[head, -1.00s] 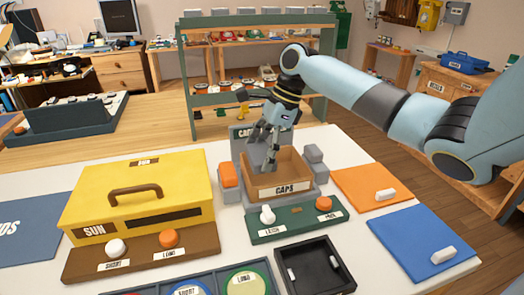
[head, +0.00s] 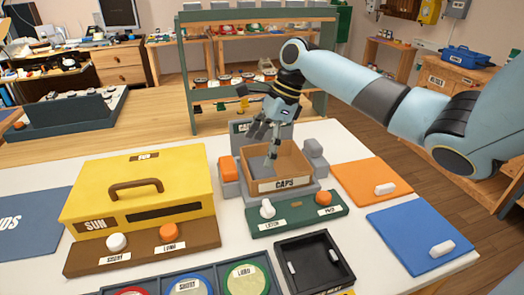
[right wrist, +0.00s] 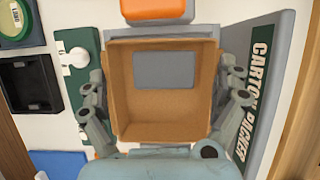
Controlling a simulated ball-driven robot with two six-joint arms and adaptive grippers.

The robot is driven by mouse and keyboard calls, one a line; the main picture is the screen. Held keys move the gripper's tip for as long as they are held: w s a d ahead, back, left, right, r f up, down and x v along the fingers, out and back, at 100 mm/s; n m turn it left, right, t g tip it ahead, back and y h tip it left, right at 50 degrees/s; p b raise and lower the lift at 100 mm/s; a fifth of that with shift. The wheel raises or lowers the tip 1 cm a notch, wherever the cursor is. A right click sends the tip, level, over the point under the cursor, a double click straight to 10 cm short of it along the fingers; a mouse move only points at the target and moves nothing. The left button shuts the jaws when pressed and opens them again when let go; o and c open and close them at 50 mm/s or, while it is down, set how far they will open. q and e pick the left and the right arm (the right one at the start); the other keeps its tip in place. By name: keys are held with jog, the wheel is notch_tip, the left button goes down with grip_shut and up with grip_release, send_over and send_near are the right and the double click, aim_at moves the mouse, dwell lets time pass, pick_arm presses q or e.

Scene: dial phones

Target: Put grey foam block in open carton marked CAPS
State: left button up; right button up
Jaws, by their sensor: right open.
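The open carton marked CAPS (head: 285,184) sits upright in the grey carton packer, its top open. A flat grey rectangle, apparently the grey foam block (right wrist: 164,70), lies inside it, nearer the orange-block side; it also shows partly in the head view (head: 258,163). My right gripper (head: 268,145) is open over the carton, pointing down. In the right wrist view its fingers (right wrist: 165,112) are spread wide on either side of the carton, with nothing between them touching the grey block. My left gripper is not in view.
A green panel with a white knob and an orange knob (head: 323,198) stands before the carton. The yellow SUN box (head: 90,190) is left, an orange block (head: 228,168) beside the carton. A black tray (head: 315,265) and orange and blue mats (head: 415,230) lie right.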

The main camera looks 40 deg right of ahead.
jog(key=p+v, duration=0.1)
jog(key=v, duration=1.1)
jog(key=shift+p, duration=0.3)
